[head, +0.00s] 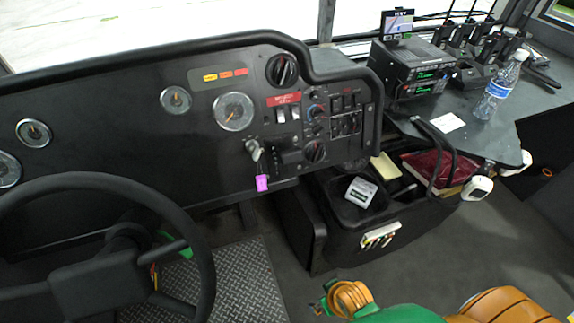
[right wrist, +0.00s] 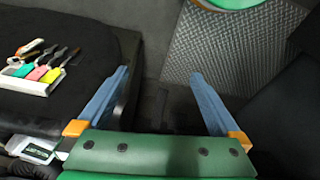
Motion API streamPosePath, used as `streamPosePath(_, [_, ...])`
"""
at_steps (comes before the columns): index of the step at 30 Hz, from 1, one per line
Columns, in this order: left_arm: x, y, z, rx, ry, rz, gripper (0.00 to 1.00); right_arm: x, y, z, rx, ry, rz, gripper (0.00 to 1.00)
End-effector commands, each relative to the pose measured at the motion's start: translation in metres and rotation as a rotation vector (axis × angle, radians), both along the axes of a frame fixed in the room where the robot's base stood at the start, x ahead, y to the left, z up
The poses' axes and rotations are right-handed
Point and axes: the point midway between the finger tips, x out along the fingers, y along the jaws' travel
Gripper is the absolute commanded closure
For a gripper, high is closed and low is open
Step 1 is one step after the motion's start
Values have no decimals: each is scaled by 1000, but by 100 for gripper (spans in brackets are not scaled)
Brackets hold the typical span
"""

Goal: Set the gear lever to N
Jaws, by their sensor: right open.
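A short light-grey lever (head: 254,150) with a rounded end sticks out of the dashboard right of the steering wheel; it may be the gear lever. A purple tag (head: 262,183) hangs just below it. A dark panel (head: 291,157) lies to its right; I cannot read any gear letters or the lever's position. My right gripper (right wrist: 158,72) is open and empty in the right wrist view, its blue fingers apart above the floor. In the head view, my green and orange right arm is low at the bottom, well below the dashboard.
The steering wheel (head: 195,245) stands at the left. A black console bin (head: 315,225) with a white box (head: 361,192) stands below the dashboard's right end. A shelf (head: 500,150) with radios and a water bottle (head: 498,88) is at the right. The tread-plate floor (head: 240,285) is clear.

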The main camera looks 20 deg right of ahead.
Motion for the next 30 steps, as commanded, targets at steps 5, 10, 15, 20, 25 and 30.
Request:
streamPosePath(5, [0, 0, -23, 0, 0, -1, 60, 28, 1, 30, 9, -92, -15, 0])
streamPosePath(10, [0, 0, -40, 0, 0, -1, 60, 107, 0, 84, 38, -412, -61, 0])
streamPosePath(15, [0, 0, -42, 1, 0, -1, 60, 189, -2, 138, 81, -791, -99, 0])
streamPosePath(20, [0, 1, -42, 1, 0, -1, 60, 241, -1, 189, 124, -1099, -112, 0])
streamPosePath(25, [0, 1, -42, 2, 1, -1, 60, 264, 1, 224, 158, -1297, -109, 0])
streamPosePath(30, [0, 1, -45, 2, 1, -1, 60, 279, 2, 231, 165, -1336, -108, 0])
